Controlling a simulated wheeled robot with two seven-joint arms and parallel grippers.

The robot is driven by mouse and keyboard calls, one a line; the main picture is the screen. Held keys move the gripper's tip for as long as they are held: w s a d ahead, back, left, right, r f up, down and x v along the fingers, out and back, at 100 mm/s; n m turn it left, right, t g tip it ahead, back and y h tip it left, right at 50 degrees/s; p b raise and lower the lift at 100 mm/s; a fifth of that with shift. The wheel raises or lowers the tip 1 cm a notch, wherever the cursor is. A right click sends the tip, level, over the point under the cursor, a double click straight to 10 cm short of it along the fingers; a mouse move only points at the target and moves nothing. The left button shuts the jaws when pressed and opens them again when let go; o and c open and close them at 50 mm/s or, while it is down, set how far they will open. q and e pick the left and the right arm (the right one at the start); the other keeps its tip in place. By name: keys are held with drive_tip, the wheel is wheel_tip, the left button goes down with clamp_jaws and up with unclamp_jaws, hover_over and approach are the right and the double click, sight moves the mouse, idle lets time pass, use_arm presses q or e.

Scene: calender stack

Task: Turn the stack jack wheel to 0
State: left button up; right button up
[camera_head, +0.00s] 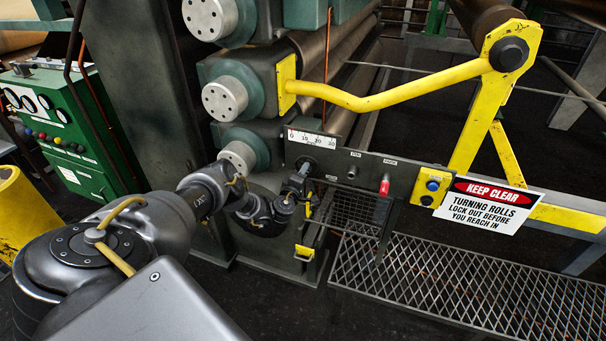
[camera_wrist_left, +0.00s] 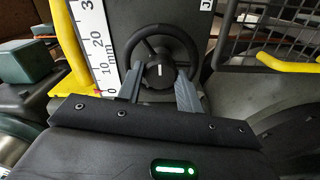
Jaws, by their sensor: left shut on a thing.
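The stack jack wheel (camera_wrist_left: 190,43) is a black handwheel with a round centre knob that bears a short white mark. It shows in the left wrist view, on a dark panel. My left gripper (camera_wrist_left: 158,88) has its two grey fingers on either side of the knob and is shut on it. In the head view my left gripper (camera_head: 297,182) is at the panel, just below the white scale (camera_head: 312,138), and mostly hides the wheel. The scale also shows in the left wrist view (camera_wrist_left: 97,45), marked in mm from 0 to 30. My right gripper is not in view.
Right of the wheel on the panel are a red-handled lever (camera_head: 384,186) and a yellow button box (camera_head: 431,187). A keep-clear sign (camera_head: 491,205) hangs further right. Large rolls with a yellow arm (camera_head: 400,98) stand above. A grated step (camera_head: 450,285) lies below.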

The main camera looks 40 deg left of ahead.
use_arm(q)
drive_tip(key=shift+a+r+m, duration=0.1)
drive_tip(key=shift+m, duration=0.3)
drive_tip(key=o, duration=1)
